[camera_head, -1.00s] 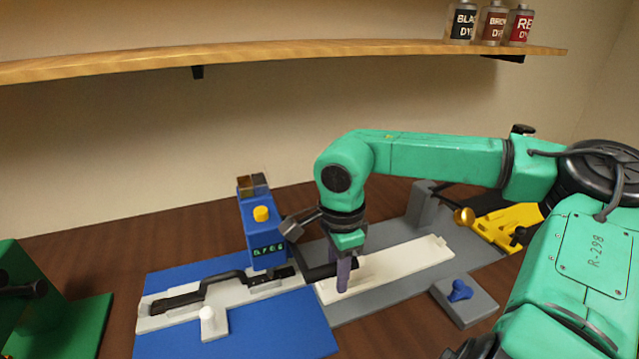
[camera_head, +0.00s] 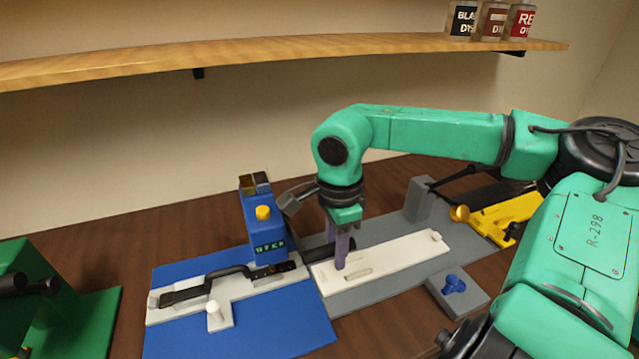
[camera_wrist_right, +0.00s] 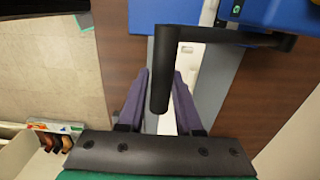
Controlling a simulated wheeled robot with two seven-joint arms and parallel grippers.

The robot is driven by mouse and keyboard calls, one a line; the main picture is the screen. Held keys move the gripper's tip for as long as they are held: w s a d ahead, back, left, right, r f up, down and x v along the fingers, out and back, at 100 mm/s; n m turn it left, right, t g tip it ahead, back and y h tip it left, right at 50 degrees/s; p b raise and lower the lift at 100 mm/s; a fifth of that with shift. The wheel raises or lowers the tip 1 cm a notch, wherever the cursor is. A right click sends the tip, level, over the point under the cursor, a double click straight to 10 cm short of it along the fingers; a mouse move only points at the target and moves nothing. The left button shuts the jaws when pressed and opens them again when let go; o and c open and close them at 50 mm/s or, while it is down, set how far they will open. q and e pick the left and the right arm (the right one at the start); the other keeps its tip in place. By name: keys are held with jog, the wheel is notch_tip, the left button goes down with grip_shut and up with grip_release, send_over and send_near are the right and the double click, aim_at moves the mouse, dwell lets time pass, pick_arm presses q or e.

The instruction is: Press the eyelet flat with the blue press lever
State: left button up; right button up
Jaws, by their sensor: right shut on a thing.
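My right gripper (camera_head: 341,255) is shut on this handle, purple fingers pointing down. In the right wrist view the handle (camera_wrist_right: 163,75) lies between the fingers (camera_wrist_right: 160,100). A black strap (camera_head: 215,275) lies on a white holder (camera_head: 160,316), its right end at the foot of the press. I cannot make out the eyelet. My left gripper is not in view.
A white board (camera_head: 400,254) on a grey base (camera_head: 345,303) lies right of the press. A blue knob block (camera_head: 455,290), a yellow tool (camera_head: 495,220) and a green stand (camera_head: 75,310) are around. A shelf (camera_head: 300,66) with dye bottles hangs above.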

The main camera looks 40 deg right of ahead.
jog(key=shift+w+d+r+p, duration=0.1)
jog(key=shift+w+r+p, duration=0.2)
jog(key=shift+r+p, duration=0.6)
jog(key=shift+w+r+p, duration=0.25)
jog(key=shift+r+p, duration=0.35)
jog(key=shift+r, duration=0.45)
jog(key=w+d+r+p, duration=0.1)
jog(key=w+r+p, duration=0.2)
jog(key=w+r, duration=0.1)
jog(key=shift+w+d+r, duration=0.15)
jog(key=shift+w+d, duration=0.25)
jog(key=shift+w, duration=0.15)
jog(key=shift+o, duration=0.4)
jog(key=shift+w+r, duration=0.1)
jog(key=shift+w, duration=0.05)
jog(key=shift+o, duration=0.7)
jog(key=shift+w+d, duration=0.1)
jog(key=shift+r, duration=0.1)
